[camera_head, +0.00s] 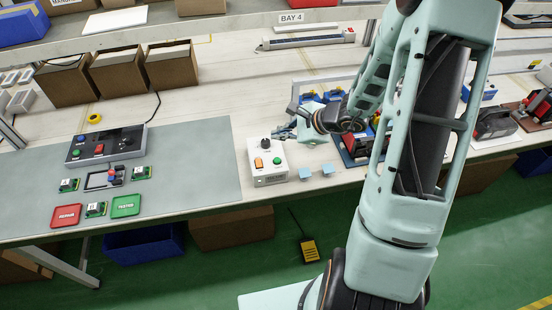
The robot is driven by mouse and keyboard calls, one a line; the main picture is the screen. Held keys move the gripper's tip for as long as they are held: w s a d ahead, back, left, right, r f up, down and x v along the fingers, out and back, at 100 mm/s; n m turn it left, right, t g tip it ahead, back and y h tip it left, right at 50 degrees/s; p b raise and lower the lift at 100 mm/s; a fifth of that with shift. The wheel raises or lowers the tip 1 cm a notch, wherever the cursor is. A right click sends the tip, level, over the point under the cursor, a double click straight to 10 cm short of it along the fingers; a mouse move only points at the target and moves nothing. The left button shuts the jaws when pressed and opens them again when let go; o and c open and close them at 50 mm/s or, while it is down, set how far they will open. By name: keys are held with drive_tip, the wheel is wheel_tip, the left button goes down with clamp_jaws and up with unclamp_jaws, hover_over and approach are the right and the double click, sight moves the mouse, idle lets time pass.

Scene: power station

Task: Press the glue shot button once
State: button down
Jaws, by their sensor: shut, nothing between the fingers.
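A white control box (270,172) stands near the front edge of the bench, in the middle of the view. It carries a black knob (265,144), an orange switch (259,162) and a green button (277,160). Labels are too small to read, so I cannot tell which is the glue shot button. My gripper (283,133) is shut and empty, just behind and to the right of the box's top. It looks apart from the green button, though its height above the box is hard to judge. My arm hides part of the bench to the right.
Two small light-blue blocks (316,171) sit right of the box. A dark control panel (106,145) with coloured buttons, green boards, a red tray (66,216) and a green tray (126,206) lie left on the grey mat (200,165). Cardboard bins (117,74) stand behind.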

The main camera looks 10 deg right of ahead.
drive_tip(key=b, duration=0.4)
hover_over(279, 161)
wheel_tip(279, 161, down, 7)
drive_tip(key=shift+f, duration=0.1)
drive_tip(key=shift+f+b, duration=0.8)
drive_tip(key=shift+b, duration=0.4)
drive_tip(key=shift+f, duration=0.15)
idle(0.3)
drive_tip(key=shift+f+b, duration=0.3)
drive_tip(key=shift+b, duration=0.5)
drive_tip(key=shift+f+b, duration=0.35)
drive_tip(key=shift+b, duration=0.2)
idle(0.4)
drive_tip(key=shift+r, duration=0.1)
drive_tip(key=shift+r+p, duration=0.35)
drive_tip(key=shift+r, duration=0.35)
drive_tip(key=shift+r, duration=0.1)
